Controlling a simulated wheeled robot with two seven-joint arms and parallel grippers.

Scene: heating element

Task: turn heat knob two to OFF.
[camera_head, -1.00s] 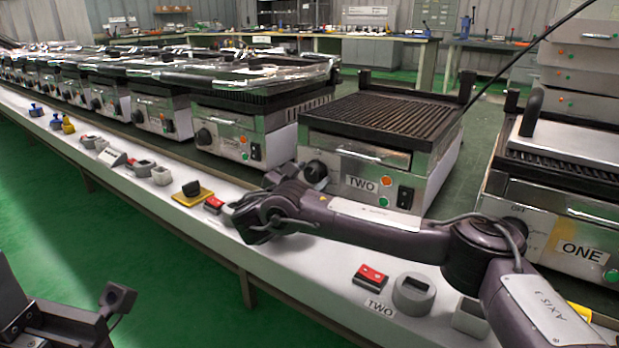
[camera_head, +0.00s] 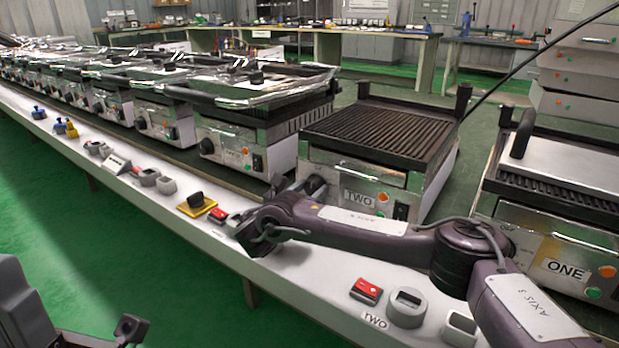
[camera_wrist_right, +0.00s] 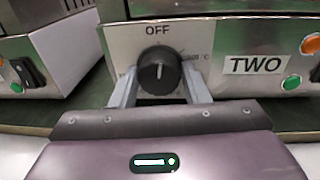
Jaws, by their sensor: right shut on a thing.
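Heat knob two (camera_wrist_right: 160,70) is a round black knob on the steel front of the grill labelled TWO (camera_head: 359,198). The word OFF is printed directly above it, with a temperature marking to its right. A short pale mark shows on the knob face; I cannot tell exactly where it points. My right gripper (camera_wrist_right: 160,90) is shut on the knob, one grey finger on each side. In the head view the right gripper (camera_head: 300,188) reaches the knob from the front, partly hidden by its own wrist. Dark parts of my left arm show at the lower left; its fingers cannot be made out.
An orange light (camera_wrist_right: 311,44) and a green light (camera_wrist_right: 292,82) sit right of the knob. A neighbouring grill (camera_head: 235,140) stands to the left, grill ONE (camera_head: 565,268) to the right. A red switch (camera_head: 366,291) and grey sockets (camera_head: 407,307) are on the white bench edge.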

